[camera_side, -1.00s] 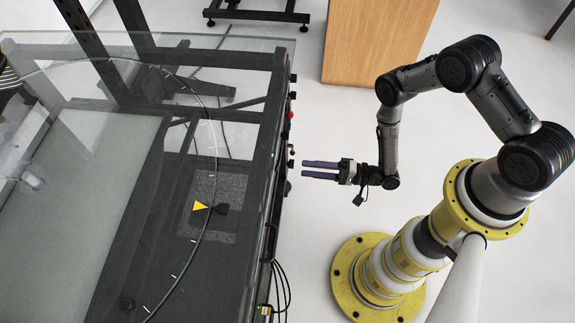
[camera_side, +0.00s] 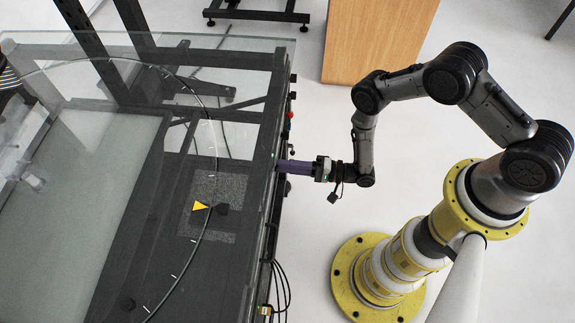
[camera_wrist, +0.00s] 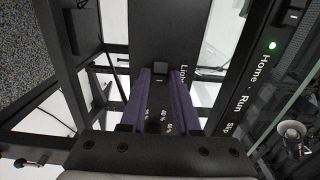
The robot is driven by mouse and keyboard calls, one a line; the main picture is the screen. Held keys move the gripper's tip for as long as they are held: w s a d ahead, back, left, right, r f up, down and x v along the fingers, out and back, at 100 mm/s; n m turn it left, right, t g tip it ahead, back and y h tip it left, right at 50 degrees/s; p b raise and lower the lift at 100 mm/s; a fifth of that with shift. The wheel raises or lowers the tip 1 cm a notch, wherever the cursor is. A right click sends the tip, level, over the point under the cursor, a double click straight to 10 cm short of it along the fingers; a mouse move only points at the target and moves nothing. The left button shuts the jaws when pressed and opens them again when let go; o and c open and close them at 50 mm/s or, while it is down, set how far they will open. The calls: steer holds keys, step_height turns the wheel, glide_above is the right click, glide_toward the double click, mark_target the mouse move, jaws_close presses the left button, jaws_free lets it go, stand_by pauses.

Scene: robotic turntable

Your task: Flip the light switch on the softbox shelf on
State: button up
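My gripper (camera_side: 279,166) has two purple fingers reaching left to the turntable's dark control panel edge in the side view. In the wrist view my gripper (camera_wrist: 160,76) has its fingers apart, one on each side of a dark strip with percent markings. Their tips are at the black panel (camera_wrist: 155,30), near the label "Light" (camera_wrist: 184,75). A small dark piece shows between the tips; I cannot tell whether it is the light switch or whether the fingers touch it. The switch's position is not readable.
A green lamp (camera_wrist: 272,45) and the label "Home - Run" (camera_wrist: 250,85) are on the panel to the right in the wrist view. A red button (camera_side: 291,115) sits on the turntable edge. Cables (camera_side: 283,285) hang lower down. A wooden cabinet (camera_side: 375,40) stands behind.

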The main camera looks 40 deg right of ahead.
jaws_close()
steer(key=shift+w+d+n+g+y, duration=0.15)
steer(key=shift+n+g+y, duration=0.35)
steer(key=shift+g, duration=0.1)
steer(key=o, duration=0.5)
jaws_free()
